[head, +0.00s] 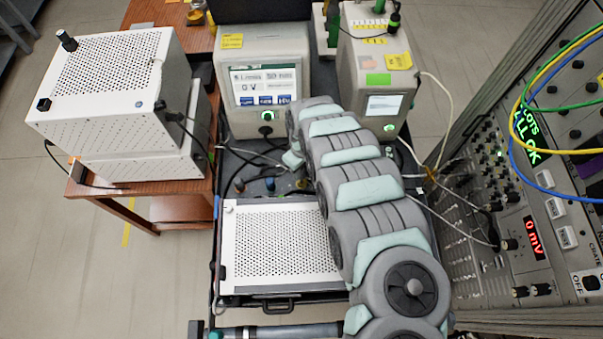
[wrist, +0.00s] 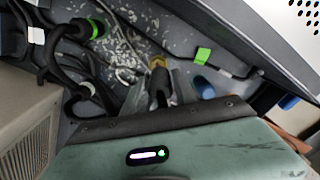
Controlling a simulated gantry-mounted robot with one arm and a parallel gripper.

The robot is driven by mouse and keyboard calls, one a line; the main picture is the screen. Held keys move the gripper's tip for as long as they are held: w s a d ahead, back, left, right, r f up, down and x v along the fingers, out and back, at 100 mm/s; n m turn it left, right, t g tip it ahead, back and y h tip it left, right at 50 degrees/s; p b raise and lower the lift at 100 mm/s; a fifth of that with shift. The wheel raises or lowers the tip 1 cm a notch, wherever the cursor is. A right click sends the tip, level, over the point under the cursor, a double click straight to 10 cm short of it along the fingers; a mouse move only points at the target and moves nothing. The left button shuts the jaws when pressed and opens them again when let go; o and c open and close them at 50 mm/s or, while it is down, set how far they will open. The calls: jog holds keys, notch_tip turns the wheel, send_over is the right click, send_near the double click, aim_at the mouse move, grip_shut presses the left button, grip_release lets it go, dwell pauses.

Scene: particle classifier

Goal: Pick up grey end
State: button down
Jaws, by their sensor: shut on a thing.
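In the wrist view, a dark grey cable end (wrist: 161,88) stands between the two pale grey fingers of my gripper (wrist: 159,78). The fingers are closed on it. A yellow collar (wrist: 157,62) shows just beyond the fingertips; I cannot tell whether it belongs to the same end. A blue end (wrist: 203,86) is just to the right, apart from the fingers. My wrist housing hides the lower part of the hold. In the head view my arm covers most of the gripper, down between the instruments and the perforated white box.
Cables with green-ringed plugs (wrist: 95,28) lie at the upper left in the wrist view. In the head view, two upright instruments (head: 265,75) (head: 372,70) stand behind, the perforated white box (head: 270,240) in front, and a rack (head: 520,200) at right.

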notch_tip(320, 180, up, 14)
jog(key=p, duration=0.2)
jog(key=shift+r, duration=0.15)
jog(key=shift+w+d+r+p, duration=0.1)
jog(key=shift+r+p, duration=2.25)
notch_tip(320, 180, up, 3)
jog(key=p, duration=0.3)
